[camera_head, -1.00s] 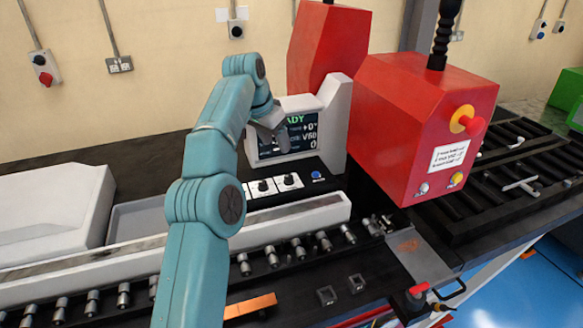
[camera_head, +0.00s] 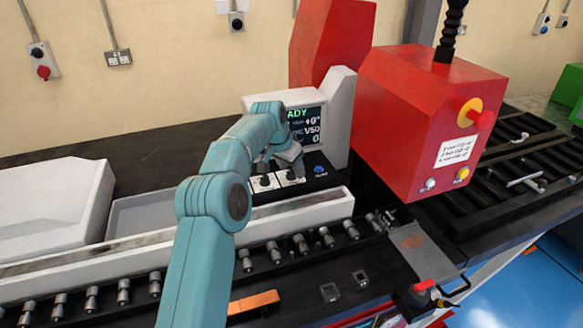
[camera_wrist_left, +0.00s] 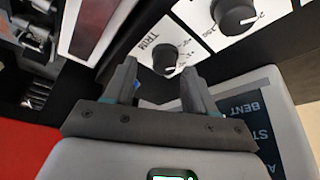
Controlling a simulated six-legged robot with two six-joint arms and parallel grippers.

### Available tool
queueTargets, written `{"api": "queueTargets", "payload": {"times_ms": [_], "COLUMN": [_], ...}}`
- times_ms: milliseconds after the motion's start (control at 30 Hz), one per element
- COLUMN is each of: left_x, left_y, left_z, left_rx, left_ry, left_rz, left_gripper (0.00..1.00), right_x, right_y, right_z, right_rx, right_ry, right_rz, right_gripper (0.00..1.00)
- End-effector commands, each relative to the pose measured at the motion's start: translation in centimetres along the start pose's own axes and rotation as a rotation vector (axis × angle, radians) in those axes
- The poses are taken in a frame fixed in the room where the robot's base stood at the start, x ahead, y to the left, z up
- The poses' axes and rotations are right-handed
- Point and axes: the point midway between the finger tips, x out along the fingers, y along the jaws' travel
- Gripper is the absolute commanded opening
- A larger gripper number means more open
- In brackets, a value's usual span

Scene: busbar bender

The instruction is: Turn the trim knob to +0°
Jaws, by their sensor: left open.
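The trim knob (camera_wrist_left: 165,60) is a black round knob on a white plate marked TRIM. In the left wrist view it lies just beyond and between the fingertips of my left gripper (camera_wrist_left: 158,76), which is open. I cannot tell whether the fingers reach down around it. In the head view the gripper (camera_head: 288,160) hangs over the control panel and partly covers the knob plates. My right gripper is not in view.
A second black knob (camera_wrist_left: 233,14) sits beside the trim knob. A blue button (camera_head: 320,170) is to the right on the panel. The red machine head (camera_head: 425,120) stands to the right, and a long pale rail (camera_head: 300,212) runs in front.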

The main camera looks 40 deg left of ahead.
Motion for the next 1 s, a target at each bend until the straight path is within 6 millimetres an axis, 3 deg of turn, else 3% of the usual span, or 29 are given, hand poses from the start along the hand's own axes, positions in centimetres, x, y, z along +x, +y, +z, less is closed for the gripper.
{"api": "queueTargets", "payload": {"times_ms": [400, 467, 567, 600, 1000], "left_x": [1.25, 1.24, 1.23, 1.23, 1.22], "left_y": [-0.21, -0.21, -0.20, -0.20, -0.12], "left_z": [-0.09, -0.09, -0.08, -0.07, 0.03], "left_rx": [-0.001, -0.001, -0.001, -0.001, -0.053], "left_ry": [0.001, 0.001, 0.000, 0.000, -0.005], "left_rz": [-0.001, -0.001, -0.001, -0.001, -0.023], "left_gripper": [0.55, 0.39, 0.07, 0.03, 0.02], "right_x": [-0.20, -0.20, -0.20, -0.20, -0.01], "right_y": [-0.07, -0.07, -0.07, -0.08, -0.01], "right_z": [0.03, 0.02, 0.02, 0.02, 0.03], "right_rx": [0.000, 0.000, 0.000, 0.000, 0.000], "right_ry": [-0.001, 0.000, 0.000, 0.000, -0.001], "right_rz": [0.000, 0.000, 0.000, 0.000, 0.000], "right_gripper": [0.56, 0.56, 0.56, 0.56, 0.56]}}
